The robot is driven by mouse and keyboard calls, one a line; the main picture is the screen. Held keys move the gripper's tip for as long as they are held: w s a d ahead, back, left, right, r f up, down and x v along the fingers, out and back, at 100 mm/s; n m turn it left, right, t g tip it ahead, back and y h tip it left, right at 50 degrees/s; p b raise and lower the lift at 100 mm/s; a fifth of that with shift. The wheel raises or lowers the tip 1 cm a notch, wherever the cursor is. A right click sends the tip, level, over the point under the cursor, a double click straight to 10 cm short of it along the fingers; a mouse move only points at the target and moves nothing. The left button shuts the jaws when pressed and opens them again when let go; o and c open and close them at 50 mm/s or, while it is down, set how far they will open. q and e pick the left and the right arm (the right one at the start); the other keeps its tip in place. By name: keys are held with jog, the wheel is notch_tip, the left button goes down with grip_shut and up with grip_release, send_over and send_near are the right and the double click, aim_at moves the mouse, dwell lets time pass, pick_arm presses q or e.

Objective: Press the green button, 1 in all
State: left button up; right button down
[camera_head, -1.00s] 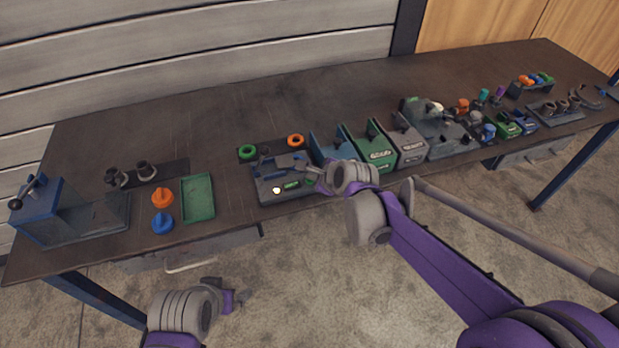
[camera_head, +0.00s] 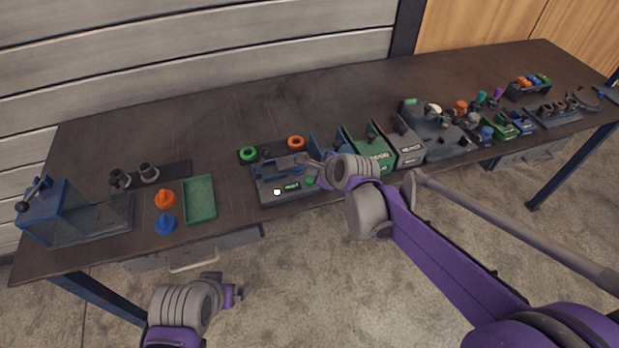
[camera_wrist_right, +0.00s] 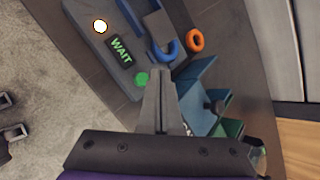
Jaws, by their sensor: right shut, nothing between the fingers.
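The green button (camera_wrist_right: 141,79) is a small round cap on a dark grey panel box (camera_head: 273,199) at the table's front edge. It also shows in the head view (camera_head: 310,181). The box carries a lit whitish lamp (camera_wrist_right: 100,26) and a display reading WAIT (camera_wrist_right: 121,50) in green. My right gripper (camera_wrist_right: 160,76) is shut and empty, its tips beside the button in the wrist view.
Blue, green and grey bins (camera_head: 405,148) stand close on the right. A green tray (camera_head: 200,199) is at the left, with bare table between.

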notch_tip(320, 180, up, 4)
jog(key=shift+w+f+p, duration=0.1)
jog(key=shift+p, duration=0.85)
jog(key=s+d+f+n+g+h, duration=0.1)
jog(key=s+d+n, duration=0.4)
jog(key=s+n, duration=0.2)
jog(key=s+d+f+n+h, duration=0.2)
jog(key=s+d+n, duration=0.4)
jog(key=s, duration=0.6)
jog(key=s+d+f+n+g+h, duration=0.1)
jog(key=s+d+n, duration=0.4)
jog(key=s+n, duration=0.3)
jog(key=shift+s+d+f+g+h, duration=0.15)
jog(key=shift+s+d+g+h, duration=0.2)
jog(key=shift+s, duration=0.35)
